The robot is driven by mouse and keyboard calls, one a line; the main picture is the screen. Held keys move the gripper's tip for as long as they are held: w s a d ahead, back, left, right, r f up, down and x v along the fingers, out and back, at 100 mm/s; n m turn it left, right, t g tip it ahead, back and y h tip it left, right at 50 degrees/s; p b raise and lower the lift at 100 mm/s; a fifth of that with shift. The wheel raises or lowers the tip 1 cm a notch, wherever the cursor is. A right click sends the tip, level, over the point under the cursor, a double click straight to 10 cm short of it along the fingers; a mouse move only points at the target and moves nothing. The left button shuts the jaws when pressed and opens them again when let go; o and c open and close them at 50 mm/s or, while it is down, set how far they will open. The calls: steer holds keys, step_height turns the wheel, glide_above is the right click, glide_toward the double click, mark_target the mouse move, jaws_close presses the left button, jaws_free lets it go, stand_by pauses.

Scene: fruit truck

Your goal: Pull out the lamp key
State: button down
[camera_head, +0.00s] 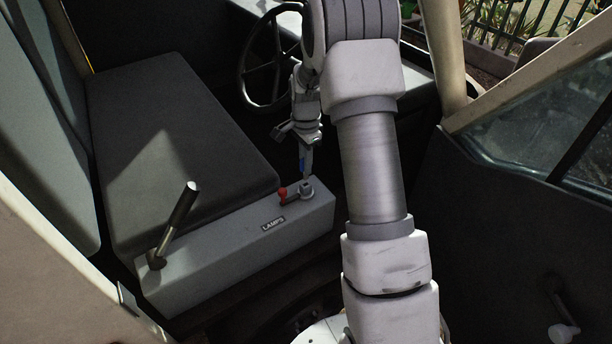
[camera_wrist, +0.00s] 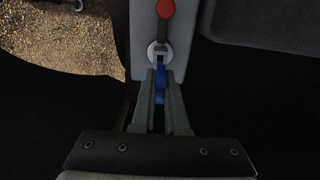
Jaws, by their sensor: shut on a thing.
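The lamp key, with a blue part (camera_wrist: 160,84), is between the fingers of my gripper (camera_wrist: 160,95); the blue also shows in the head view (camera_head: 308,162). My gripper (camera_head: 304,150) is shut on the key, above the round metal lamp switch (camera_head: 307,189) on the grey box marked LAMPS. In the wrist view the switch (camera_wrist: 157,50) lies just ahead of the fingertips. A lever with a red knob (camera_head: 283,193) extends from the switch; the red knob (camera_wrist: 166,8) is at the top of the wrist view. I cannot tell whether the key's tip is inside the switch.
The grey box (camera_head: 215,265) runs beside the dark seat (camera_head: 180,140). A black-handled lever (camera_head: 175,222) stands at its left end. The steering wheel (camera_head: 262,75) is behind my gripper. A door panel with a window is to the right.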

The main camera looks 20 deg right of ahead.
steer(key=shift+r+p, duration=1.35)
steer(key=shift+r, duration=1)
